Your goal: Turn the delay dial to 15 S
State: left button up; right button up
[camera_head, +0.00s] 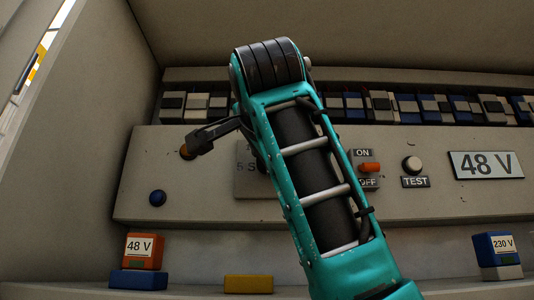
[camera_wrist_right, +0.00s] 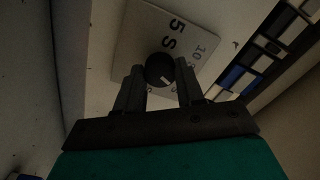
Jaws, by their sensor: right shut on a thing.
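The delay dial (camera_wrist_right: 158,66) is a round black knob with a short white mark, on a pale plate (camera_wrist_right: 134,40) printed "5 S" and "10 S". Other lettering beside the fingers is partly hidden. My right gripper (camera_wrist_right: 160,77) is shut on the dial, one finger on each side of it. In the head view, the plate (camera_head: 243,184) shows left of my teal right arm, with "5 S" readable. The arm hides most of the dial and the plate's right side there. I cannot tell exactly which setting the mark points to. My left gripper is out of view.
Relay-like blocks (camera_head: 435,108) line up behind. Labelled blocks (camera_head: 143,250) and a yellow block (camera_head: 248,284) stand in front.

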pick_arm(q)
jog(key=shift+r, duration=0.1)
pick_arm(e)
jog(key=shift+m, duration=0.5)
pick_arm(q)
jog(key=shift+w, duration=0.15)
pick_arm(e)
jog(key=o, duration=1)
jog(key=shift+o, duration=0.2)
